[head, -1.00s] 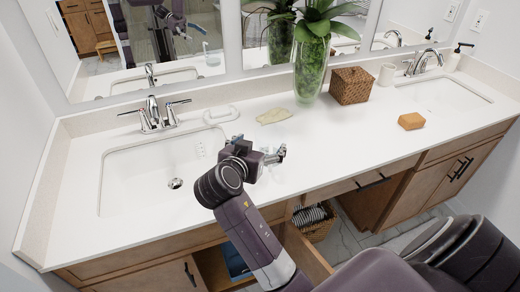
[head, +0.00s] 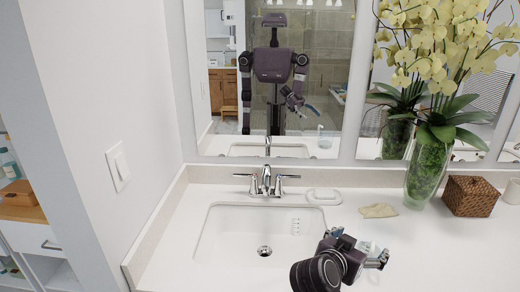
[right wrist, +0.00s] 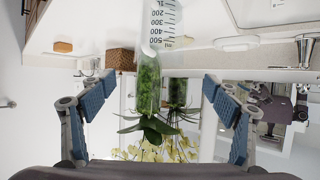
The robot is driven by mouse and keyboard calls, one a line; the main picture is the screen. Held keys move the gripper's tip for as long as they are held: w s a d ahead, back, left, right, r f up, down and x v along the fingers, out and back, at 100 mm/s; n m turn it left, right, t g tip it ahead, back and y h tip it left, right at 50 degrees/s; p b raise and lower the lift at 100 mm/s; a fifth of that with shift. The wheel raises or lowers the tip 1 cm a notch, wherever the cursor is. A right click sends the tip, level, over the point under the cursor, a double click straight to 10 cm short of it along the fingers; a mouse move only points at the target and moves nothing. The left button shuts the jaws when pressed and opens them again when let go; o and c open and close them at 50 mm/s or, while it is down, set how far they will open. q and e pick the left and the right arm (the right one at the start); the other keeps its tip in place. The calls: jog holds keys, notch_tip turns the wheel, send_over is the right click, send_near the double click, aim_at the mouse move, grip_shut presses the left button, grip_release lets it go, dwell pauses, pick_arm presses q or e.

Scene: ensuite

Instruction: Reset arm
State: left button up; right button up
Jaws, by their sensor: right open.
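My right gripper (head: 378,258) is over the counter, to the right of the sink, its fingers pointing right. In the right wrist view it (right wrist: 158,82) is open, with its two blue-padded fingers wide apart and nothing gripped. A clear measuring vessel (right wrist: 161,22) with ml marks shows beyond the fingertips in that view, apart from them. My left gripper is not in direct view.
The white sink basin (head: 230,235) and chrome faucet (head: 266,183) are left of my gripper. A mirror (head: 330,60) covers the back wall.

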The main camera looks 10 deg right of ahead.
jog(key=s+f, duration=0.1)
jog(key=f, duration=0.1)
jog(key=s+f+n+y, duration=0.1)
jog(key=f, duration=0.1)
jog(key=s+a+f+n+y, duration=0.1)
jog(key=s+f, duration=0.1)
jog(key=shift+f+g, duration=0.25)
jog(key=shift+g, duration=0.15)
jog(key=s+a+f+n+g+y, duration=0.1)
jog(key=s+a+f+n+y, duration=0.3)
jog(key=s, duration=0.4)
jog(key=s+a+f+n+g+y, duration=0.25)
jog(key=s+a+f, duration=0.25)
jog(key=s, duration=0.3)
jog(key=s+a+f+n+g+y, duration=0.1)
jog(key=s+a+f+n+y, duration=0.1)
jog(key=s+a+f+n, duration=0.45)
jog(key=s+d+f+m, duration=0.1)
jog(key=s+f, duration=0.1)
jog(key=f, duration=1)
jog(key=s+d+f+m, duration=0.1)
jog(key=s+f, duration=0.1)
jog(key=f, duration=1)
jog(key=s+d+f+g, duration=0.2)
jog(key=s+d+f, duration=0.1)
jog(key=s+f, duration=1.3)
jog(key=shift+s+d, duration=0.2)
jog(key=shift+s, duration=0.1)
